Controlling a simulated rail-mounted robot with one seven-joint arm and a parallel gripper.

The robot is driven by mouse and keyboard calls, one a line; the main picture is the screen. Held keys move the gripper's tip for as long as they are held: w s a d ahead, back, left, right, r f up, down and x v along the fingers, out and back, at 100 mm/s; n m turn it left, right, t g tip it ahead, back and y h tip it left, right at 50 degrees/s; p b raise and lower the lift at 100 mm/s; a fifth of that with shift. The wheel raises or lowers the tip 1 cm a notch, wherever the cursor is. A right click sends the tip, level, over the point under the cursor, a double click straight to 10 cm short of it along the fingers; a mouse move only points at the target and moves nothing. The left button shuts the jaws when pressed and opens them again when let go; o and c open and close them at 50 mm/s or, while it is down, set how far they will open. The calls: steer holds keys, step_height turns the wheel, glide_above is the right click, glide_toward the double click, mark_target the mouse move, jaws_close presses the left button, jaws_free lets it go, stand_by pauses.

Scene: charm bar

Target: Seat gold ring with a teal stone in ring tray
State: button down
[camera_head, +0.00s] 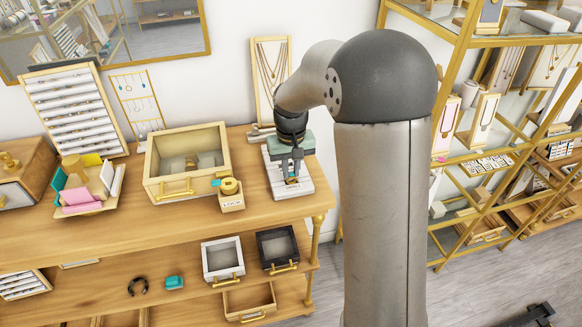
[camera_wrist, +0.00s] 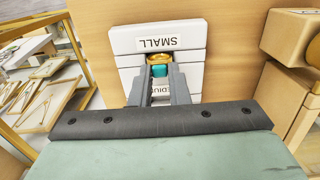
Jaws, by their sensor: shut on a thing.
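The ring tray (camera_head: 304,184) is a white padded block with slots at the right end of the table. In the wrist view the tray (camera_wrist: 124,44) shows a "SMALL" label and a partly hidden label below it. My gripper (camera_wrist: 160,72) is over the tray, pointing down, with its fingers shut on the gold ring (camera_wrist: 158,58). The ring's teal stone (camera_wrist: 160,71) shows between the fingertips. The ring is at the row between the two labels; I cannot tell whether it touches the slot. In the head view my gripper (camera_head: 291,176) mostly hides the ring.
A small wooden block (camera_head: 231,203) with a gold piece on top stands left of the tray. A glass-topped wooden box (camera_head: 152,184) is behind it. A necklace stand (camera_head: 256,68) stands behind the tray. The table's right edge is close by the tray.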

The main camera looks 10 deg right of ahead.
mark_target(291, 172)
steer(key=shift+f, duration=0.1)
steer(key=shift+f, duration=0.15)
steer(key=c, duration=1.4)
jaws_free()
step_height(291, 172, up, 12)
steer(key=b, duration=0.1)
steer(key=shift+t, duration=0.4)
steer(key=s+f, duration=0.2)
steer(key=s, duration=0.7)
steer(key=s+f, duration=0.3)
steer(key=s, duration=0.5)
steer(key=s+f, duration=0.2)
steer(key=s, duration=0.7)
steer(key=shift+s+f, duration=0.25)
steer(key=shift+s, duration=0.05)
